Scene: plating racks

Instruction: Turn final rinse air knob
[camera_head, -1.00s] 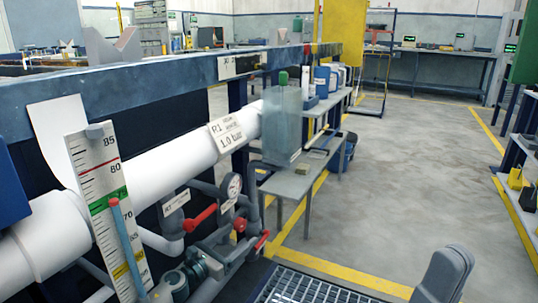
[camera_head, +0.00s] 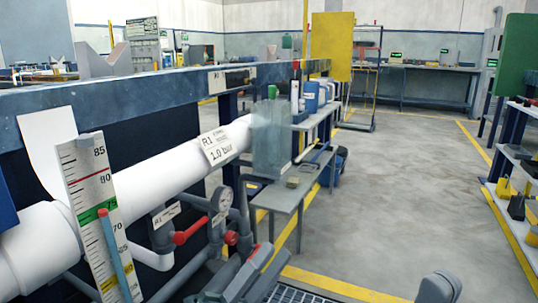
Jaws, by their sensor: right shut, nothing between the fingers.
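The piping has a red lever handle (camera_head: 190,231), a red knob (camera_head: 231,238) just right of it and a round gauge (camera_head: 221,199) above. A white label reading R1, 1.0 bar (camera_head: 224,146) sits on the thick white pipe. I cannot tell which control is the final rinse air knob. Grey finger-like parts of my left gripper (camera_head: 246,274) show at the lower middle, below the red knob and in front of the lower pipes; contact and opening are unclear. My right gripper (camera_head: 438,288) is shut and empty at the bottom right edge, mostly cut off.
A tall scale with a green band (camera_head: 97,212) stands at the left in front of the white pipe (camera_head: 160,182). A grey bench (camera_head: 283,195) with a clear tank (camera_head: 271,140) is right of the piping. Open floor (camera_head: 400,200) lies to the right.

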